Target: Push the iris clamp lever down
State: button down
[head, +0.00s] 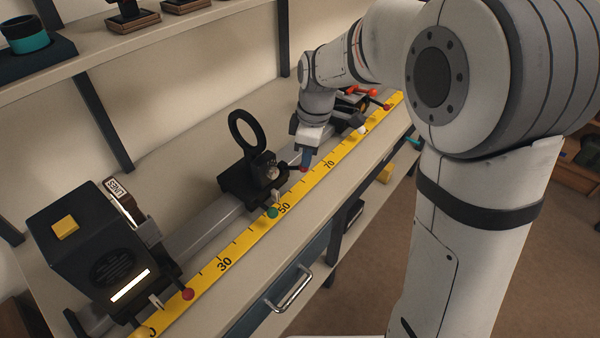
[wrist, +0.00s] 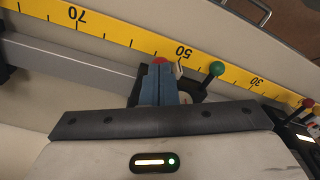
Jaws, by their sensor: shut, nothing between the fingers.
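The black ring-shaped holder, apparently the iris (head: 243,130), stands upright on a black carriage (head: 236,186) on the grey rail. A dark lever with a red ball (head: 304,169) reaches right from the carriage. A green ball (head: 272,212) is at the carriage's front, over the scale. I cannot tell for certain which is the clamp lever. My gripper (head: 306,164) points down with its blue fingers shut and empty, its tips at the red ball. In the wrist view the fingers (wrist: 159,82) overlap the red ball (wrist: 160,61); contact is unclear. The green ball (wrist: 217,68) is to their right.
A yellow scale (head: 240,243) runs along the rail's front. A black lamp box (head: 85,245) with another red ball (head: 187,294) stands at the left end. Further carriages with red and white balls stand right of my gripper. The bench front is clear.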

jog(key=shift+f, duration=0.25)
notch_tip(320, 180, down, 4)
jog(key=b, duration=0.2)
jog(key=shift+a+r+b, duration=0.1)
jog(key=shift+r+b, duration=0.15)
jog(key=shift+b, duration=0.05)
jog(key=shift+r+p, duration=0.35)
jog(key=shift+r, duration=0.05)
jog(key=d, duration=0.2)
jog(key=d+r, duration=0.1)
jog(key=shift+s, duration=0.3)
notch_tip(320, 180, up, 8)
jog(key=p, duration=0.1)
jog(key=shift+d+f, duration=0.15)
jog(key=shift+d, duration=0.25)
jog(key=shift+s, duration=0.1)
